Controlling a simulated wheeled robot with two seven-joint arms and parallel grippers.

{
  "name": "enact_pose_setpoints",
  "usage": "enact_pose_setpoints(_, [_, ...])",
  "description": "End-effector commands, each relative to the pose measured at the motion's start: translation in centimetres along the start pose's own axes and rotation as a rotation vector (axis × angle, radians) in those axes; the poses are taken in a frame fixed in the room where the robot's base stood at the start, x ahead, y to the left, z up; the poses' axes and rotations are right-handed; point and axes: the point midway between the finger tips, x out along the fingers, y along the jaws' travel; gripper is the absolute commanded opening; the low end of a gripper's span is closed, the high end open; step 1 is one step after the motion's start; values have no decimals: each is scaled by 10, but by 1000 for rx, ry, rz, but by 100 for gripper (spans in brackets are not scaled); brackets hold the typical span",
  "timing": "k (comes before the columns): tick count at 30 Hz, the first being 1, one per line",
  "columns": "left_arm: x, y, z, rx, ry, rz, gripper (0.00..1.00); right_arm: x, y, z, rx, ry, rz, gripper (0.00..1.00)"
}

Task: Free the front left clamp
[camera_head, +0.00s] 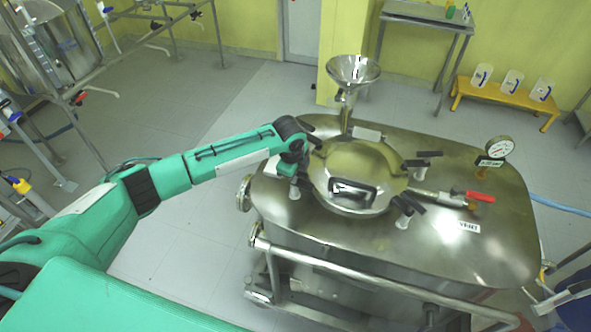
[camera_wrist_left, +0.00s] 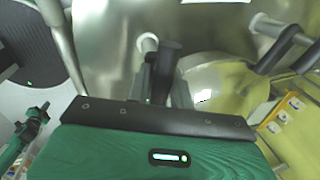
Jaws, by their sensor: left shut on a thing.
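The round steel lid (camera_head: 345,162) with a black handle sits on the reactor top, with black-handled clamps around its rim. My left gripper (camera_head: 297,180) is at the lid's left front edge, shut on the front left clamp (camera_head: 302,192), which it largely hides. In the left wrist view the clamp's dark handle (camera_wrist_left: 168,60) stands between the fingers of the gripper (camera_wrist_left: 163,92), beside a pale round end. The front right clamp (camera_head: 408,206) and the back right clamp (camera_head: 424,158) are apart from the gripper. My right gripper is not in view.
A steel funnel (camera_head: 352,72) rises behind the lid. A red-handled valve (camera_head: 480,196) and a pressure gauge (camera_head: 499,147) are on the right of the reactor top. A steel rail (camera_head: 350,270) runs along the front. Floor (camera_head: 230,120) is open behind my left arm.

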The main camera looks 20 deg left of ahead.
Motion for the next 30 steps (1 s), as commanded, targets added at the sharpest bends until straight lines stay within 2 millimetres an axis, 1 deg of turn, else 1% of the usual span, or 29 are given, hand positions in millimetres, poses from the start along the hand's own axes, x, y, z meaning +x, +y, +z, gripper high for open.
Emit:
enact_pose_setpoints(7, [0,1,0,229,48,0,0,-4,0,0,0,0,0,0])
enact_pose_setpoints(18, [1,2,1,543,109,0,0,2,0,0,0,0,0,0])
enact_pose_setpoints(24, [1,2,1,661,133,0,0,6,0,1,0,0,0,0])
enact_pose_setpoints(30, [1,2,1,732,148,0,0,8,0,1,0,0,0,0])
